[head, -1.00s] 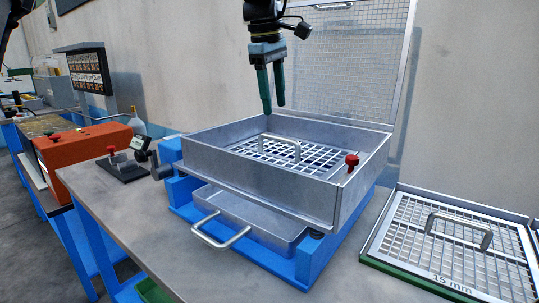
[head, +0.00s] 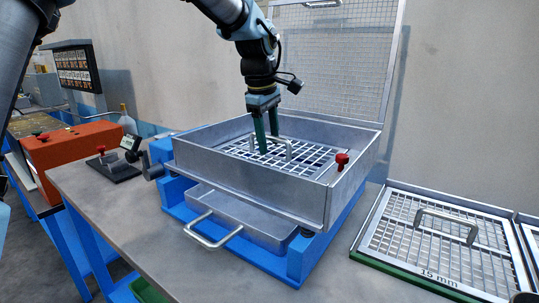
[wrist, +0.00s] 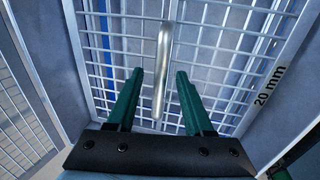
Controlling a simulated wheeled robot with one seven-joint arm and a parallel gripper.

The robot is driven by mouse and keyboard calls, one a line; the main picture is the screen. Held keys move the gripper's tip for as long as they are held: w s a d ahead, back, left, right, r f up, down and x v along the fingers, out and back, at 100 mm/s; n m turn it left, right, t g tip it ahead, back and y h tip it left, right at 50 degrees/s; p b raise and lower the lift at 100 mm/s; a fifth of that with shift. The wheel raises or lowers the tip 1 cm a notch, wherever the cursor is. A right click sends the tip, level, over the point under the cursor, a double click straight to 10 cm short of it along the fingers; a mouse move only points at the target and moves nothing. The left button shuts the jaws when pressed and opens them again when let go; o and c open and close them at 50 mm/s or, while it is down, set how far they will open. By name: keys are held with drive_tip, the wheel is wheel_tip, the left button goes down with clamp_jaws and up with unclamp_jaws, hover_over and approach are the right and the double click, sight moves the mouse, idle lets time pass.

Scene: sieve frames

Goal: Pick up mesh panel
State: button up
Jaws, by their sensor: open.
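A mesh panel (head: 310,160) with a metal handle (head: 288,149) lies inside the open grey sieve box (head: 250,188). My gripper (head: 265,150) is open and points down into the box, close to the handle. In the wrist view the panel (wrist: 215,55) is marked "20 mm". There the handle (wrist: 162,75) stands between the two green fingers (wrist: 158,88), with gaps on both sides. I cannot tell exactly how deep the fingertips are along the handle.
The box's mesh lid (head: 335,65) stands open behind. A red knob (head: 342,160) is on the right wall. A drawer (head: 245,220) with a handle sits below. Another panel marked "15 mm" (head: 440,240) lies to the right. An orange machine (head: 75,145) is at left.

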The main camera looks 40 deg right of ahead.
clamp_jaws()
idle(0.3)
